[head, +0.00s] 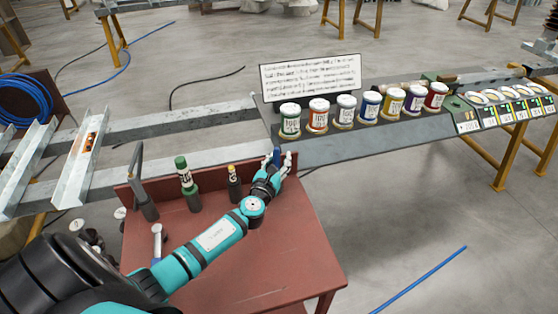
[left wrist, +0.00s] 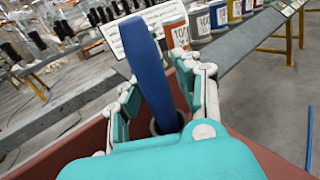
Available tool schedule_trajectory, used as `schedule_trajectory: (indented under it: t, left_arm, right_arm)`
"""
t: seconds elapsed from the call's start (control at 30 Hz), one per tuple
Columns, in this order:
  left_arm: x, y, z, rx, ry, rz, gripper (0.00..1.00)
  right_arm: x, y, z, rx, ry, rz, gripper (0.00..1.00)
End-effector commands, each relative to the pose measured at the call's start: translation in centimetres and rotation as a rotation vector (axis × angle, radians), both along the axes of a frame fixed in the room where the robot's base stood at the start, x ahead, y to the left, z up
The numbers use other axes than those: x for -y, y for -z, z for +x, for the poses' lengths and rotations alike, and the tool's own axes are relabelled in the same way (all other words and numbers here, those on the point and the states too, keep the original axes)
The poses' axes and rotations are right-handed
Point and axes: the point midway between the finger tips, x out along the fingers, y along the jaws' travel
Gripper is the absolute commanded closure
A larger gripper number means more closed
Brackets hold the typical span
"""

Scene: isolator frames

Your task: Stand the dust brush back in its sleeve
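A blue handle, which looks like the dust brush (left wrist: 150,75), stands slightly tilted between my left gripper's fingers (left wrist: 165,90) in the left wrist view. Its lower end is inside the rim of a dark round sleeve (left wrist: 181,117); how deep it sits is hidden. In the head view the blue handle (head: 276,154) shows between the fingertips of my left gripper (head: 277,163), at the back right of the red stand. The fingers are spread on both sides, with a gap visible beside the handle. My right gripper is not in view.
The red stand (head: 290,250) also holds a green-topped item (head: 183,170), a yellow-topped item (head: 233,180) and grey-handled tools (head: 141,180) in dark sleeves. Behind are a text sign (head: 310,77) and several paint-like jars (head: 343,110) on a beam. The stand's front right is clear.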

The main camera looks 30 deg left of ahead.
Motion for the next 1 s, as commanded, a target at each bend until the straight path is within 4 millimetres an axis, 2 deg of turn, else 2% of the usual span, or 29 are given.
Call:
schedule_trajectory:
  t: [0.27, 0.37, 0.7, 0.83, 1.0]
  left_arm:
    - [0.1, 0.1, -0.6, -0.002, 0.001, -0.001, 0.67]
    - [0.4, 0.1, -1.8, -0.002, 0.001, 0.000, 0.67]
    - [2.2, -0.3, -8.7, -0.003, 0.001, -0.001, 0.67]
    - [2.6, -0.4, -10.5, -0.002, 0.000, 0.000, 0.67]
    - [2.9, -0.5, -11.6, 0.000, 0.001, 0.001, 0.67]
  right_arm:
    - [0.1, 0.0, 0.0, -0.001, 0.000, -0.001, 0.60]
    - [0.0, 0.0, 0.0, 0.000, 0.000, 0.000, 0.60]
    - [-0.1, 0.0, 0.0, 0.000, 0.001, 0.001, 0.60]
    - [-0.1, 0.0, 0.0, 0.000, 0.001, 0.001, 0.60]
    - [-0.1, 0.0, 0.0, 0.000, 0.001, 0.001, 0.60]
